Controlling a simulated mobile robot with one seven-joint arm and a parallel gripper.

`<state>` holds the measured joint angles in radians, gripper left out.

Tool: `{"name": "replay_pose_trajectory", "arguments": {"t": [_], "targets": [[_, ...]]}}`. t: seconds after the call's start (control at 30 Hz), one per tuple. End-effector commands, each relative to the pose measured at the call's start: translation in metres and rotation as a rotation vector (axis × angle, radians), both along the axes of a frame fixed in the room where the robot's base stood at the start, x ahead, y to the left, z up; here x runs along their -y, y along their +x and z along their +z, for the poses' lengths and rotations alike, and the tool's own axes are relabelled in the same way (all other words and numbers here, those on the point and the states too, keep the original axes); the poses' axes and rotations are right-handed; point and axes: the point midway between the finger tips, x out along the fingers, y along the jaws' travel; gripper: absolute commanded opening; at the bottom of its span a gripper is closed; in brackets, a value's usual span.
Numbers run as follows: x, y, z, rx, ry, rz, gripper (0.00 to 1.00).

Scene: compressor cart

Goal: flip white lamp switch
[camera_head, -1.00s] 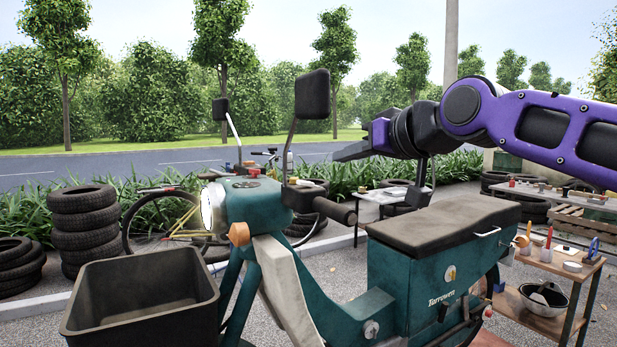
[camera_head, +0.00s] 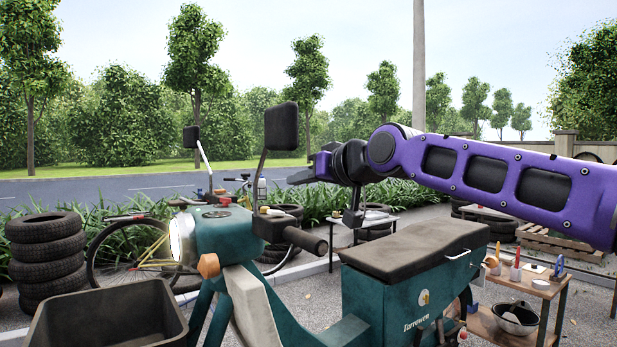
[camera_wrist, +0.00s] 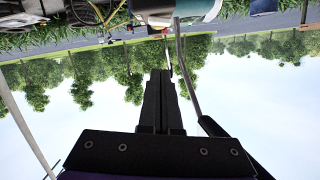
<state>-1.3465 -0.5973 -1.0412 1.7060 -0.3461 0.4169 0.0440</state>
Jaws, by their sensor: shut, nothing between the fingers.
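A teal compressor cart built like a scooter (camera_head: 229,232) stands in front of me. Its round headlamp (camera_head: 183,240) with a pale lens faces left. A dark handlebar grip (camera_head: 305,240) and a tall mirror (camera_head: 281,126) rise behind the lamp. I cannot make out a white lamp switch in either view. My gripper (camera_head: 292,180) is shut and empty, pointing left in the air, above the handlebar grip in the picture. In the wrist view, which is upside down, its closed dark fingers (camera_wrist: 160,78) point towards the mirror stalk and the teal body (camera_wrist: 190,8).
The mirror stalk (camera_wrist: 188,75) is close to the fingers in the wrist view. A dark seat (camera_head: 415,248) lies below my arm. A black bin (camera_head: 105,320) is at front left. Tyres (camera_head: 47,255) and a tool table (camera_head: 520,290) flank the cart. The air above is free.

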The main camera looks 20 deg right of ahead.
Motion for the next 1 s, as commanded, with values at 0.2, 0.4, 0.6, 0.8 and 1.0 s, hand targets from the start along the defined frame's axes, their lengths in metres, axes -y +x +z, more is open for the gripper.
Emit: {"name": "replay_pose_trajectory", "arguments": {"t": [0.2, 0.4, 0.6, 0.8, 1.0], "targets": [[-0.013, 0.03, -0.007, 0.001, 0.0, 0.003, 0.0], [-0.02, 0.045, -0.023, -0.002, -0.001, 0.0, 0.0], [-0.024, 0.043, -0.045, 0.0, 0.0, 0.0, 0.0], [-0.025, 0.043, -0.051, 0.001, 0.0, 0.0, 0.0], [-0.025, 0.043, -0.051, 0.001, 0.001, 0.0, 0.0]]}}
